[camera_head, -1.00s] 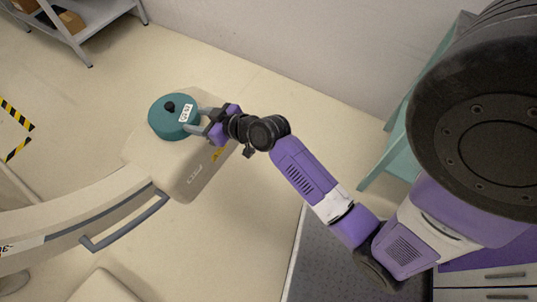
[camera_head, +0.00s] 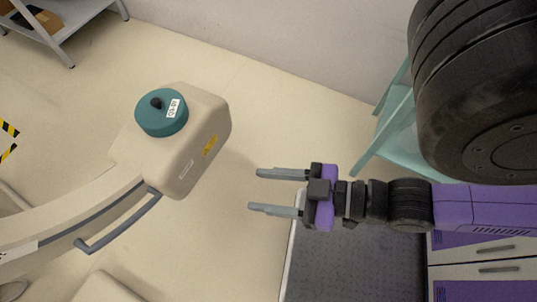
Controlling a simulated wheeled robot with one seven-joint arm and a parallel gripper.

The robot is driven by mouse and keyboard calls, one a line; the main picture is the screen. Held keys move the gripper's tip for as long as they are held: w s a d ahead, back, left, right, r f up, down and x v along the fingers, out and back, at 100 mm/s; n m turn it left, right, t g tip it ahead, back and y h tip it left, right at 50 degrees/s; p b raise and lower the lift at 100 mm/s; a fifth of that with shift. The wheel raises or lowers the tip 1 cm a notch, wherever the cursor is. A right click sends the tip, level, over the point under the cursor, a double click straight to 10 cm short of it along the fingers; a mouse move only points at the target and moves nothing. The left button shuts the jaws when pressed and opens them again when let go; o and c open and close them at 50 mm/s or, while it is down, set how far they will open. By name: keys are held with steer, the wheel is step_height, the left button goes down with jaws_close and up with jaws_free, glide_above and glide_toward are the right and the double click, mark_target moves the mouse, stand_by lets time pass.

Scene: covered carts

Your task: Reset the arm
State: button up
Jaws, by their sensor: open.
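My gripper (camera_head: 254,190) is open and empty, with its two grey fingers pointing left. It is right of and apart from a beige machine head (camera_head: 197,135), with floor showing between them. A round teal lid (camera_head: 162,114) with a black knob and a white label sits on top of the beige head. My purple and black arm reaches in from the right edge.
The beige machine's curved arm with a grey handle (camera_head: 118,228) runs to the lower left. A dark speckled surface (camera_head: 345,270) lies below my gripper. A teal frame (camera_head: 388,140) stands behind my arm. A grey shelf (camera_head: 70,22) stands at upper left.

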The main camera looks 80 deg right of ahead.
steer(key=shift+s+a+r, duration=0.1)
steer(key=shift+s+r, duration=0.05)
steer(key=shift+r, duration=0.05)
step_height(320, 180, up, 6)
steer(key=p, duration=0.6)
stand_by(0.7)
